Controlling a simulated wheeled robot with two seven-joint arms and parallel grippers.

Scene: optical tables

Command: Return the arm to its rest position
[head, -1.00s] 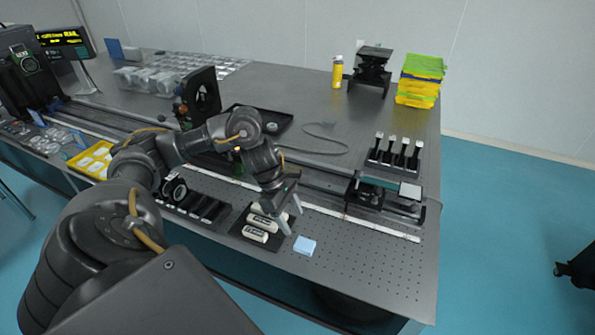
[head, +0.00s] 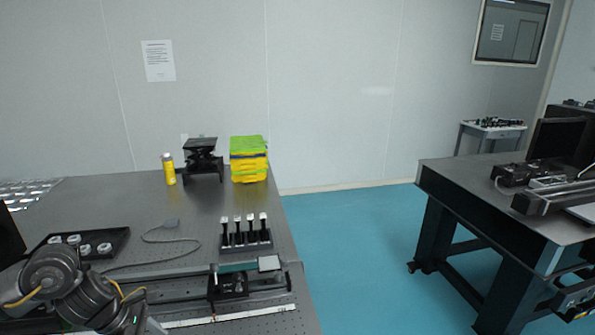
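My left arm (head: 70,290) shows in the lower left corner of the head view, bent over the near left part of the optical table (head: 110,205). Its wrist reaches the bottom edge of the picture. Only a small pale grey piece at its end shows, and the fingers are cut off below the frame, so I cannot tell whether the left gripper is open or shut, or whether it holds anything. My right arm and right gripper are not in view.
A black tray with white round parts (head: 75,243) lies right behind my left arm. A rail stage (head: 230,285), a rack of posts (head: 246,235), a yellow bottle (head: 169,169), a black lab jack (head: 203,160) and yellow-green boxes (head: 249,160) stand on the table. Open floor (head: 350,250) lies right.

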